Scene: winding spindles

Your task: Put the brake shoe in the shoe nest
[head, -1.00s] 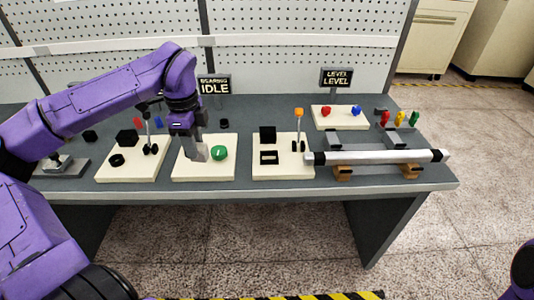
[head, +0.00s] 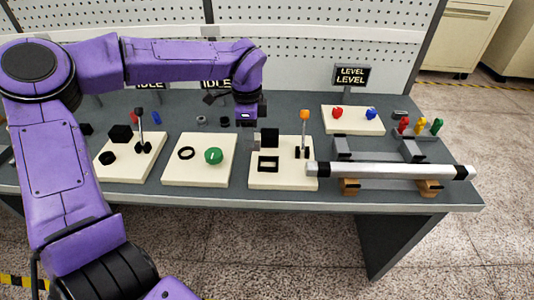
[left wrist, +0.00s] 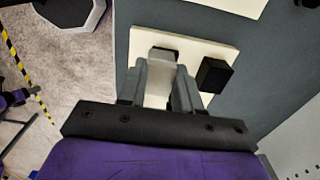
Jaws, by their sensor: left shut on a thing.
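My left gripper (head: 247,122) hangs over the back left part of the third cream panel (head: 285,182). In the left wrist view its grey fingers (left wrist: 165,75) are shut on a small grey piece (left wrist: 163,53), which I take for the brake shoe. Its lower part is hard to make out. A black rectangular frame (head: 268,164), likely the shoe nest, lies on the front of the same panel, right of and nearer than the gripper. The piece is apart from it in the head view. My right gripper is out of view.
A black block (head: 269,138) stands behind the frame, close to the gripper; it also shows in the left wrist view (left wrist: 215,75). An orange-tipped lever (head: 304,117) rises to its right. A green knob (head: 214,156) sits on the panel to the left. A long white bar (head: 390,170) lies at right.

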